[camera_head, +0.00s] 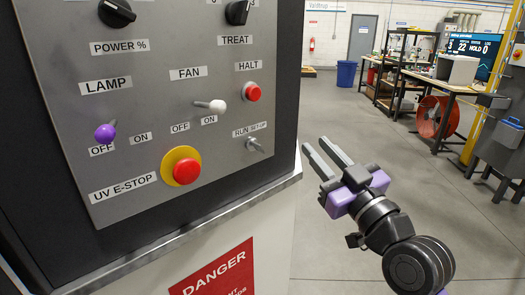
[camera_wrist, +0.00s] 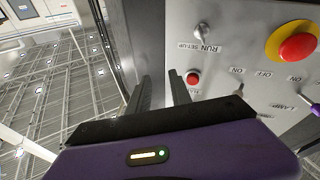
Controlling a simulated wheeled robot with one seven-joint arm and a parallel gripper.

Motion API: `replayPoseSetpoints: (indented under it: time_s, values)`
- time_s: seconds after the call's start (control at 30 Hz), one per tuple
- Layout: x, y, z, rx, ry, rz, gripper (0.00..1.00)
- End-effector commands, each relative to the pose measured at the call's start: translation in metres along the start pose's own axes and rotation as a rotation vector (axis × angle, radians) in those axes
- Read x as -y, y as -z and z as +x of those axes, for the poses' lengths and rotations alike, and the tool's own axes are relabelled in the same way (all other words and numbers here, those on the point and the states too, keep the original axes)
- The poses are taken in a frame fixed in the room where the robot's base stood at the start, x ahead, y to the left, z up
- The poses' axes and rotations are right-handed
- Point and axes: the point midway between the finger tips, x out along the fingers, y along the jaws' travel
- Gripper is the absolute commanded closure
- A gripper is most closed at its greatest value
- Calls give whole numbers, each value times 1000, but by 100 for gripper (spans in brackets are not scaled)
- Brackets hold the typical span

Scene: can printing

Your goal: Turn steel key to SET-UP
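The steel key (camera_head: 254,145) sits at the right edge of the grey control panel (camera_head: 200,130), under the RUN / SET-UP label (camera_head: 250,130). It is small, and I cannot tell which word it points to. It also shows in the wrist view (camera_wrist: 201,33), with its label beside it. My gripper (camera_head: 316,144) is to the right of the panel, apart from the key and touching nothing. Its two fingers are parallel with a gap between them, and they are empty. In the wrist view the fingertips (camera_wrist: 160,78) point toward the panel's edge, near the red HALT button.
The red HALT button (camera_head: 253,92) is above the key. The UV E-STOP (camera_head: 186,171) and white FAN lever (camera_head: 219,107) are to its left. The purple LAMP lever (camera_head: 105,133) is farther left. A metal ledge (camera_head: 180,242) runs below the panel. Open floor lies to the right.

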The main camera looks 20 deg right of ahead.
Motion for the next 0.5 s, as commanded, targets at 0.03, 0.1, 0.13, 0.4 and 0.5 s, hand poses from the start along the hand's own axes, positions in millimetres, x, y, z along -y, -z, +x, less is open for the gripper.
replayPoseSetpoints:
  time_s: [0.03,0.1,0.13,0.4,0.5]
  values:
    - [1,11,11,-2,34,-33,75]
    - [9,17,22,14,97,-80,75]
    - [13,19,25,24,129,-104,75]
    - [58,-14,20,131,349,-241,75]
    - [62,-19,20,142,370,-278,75]
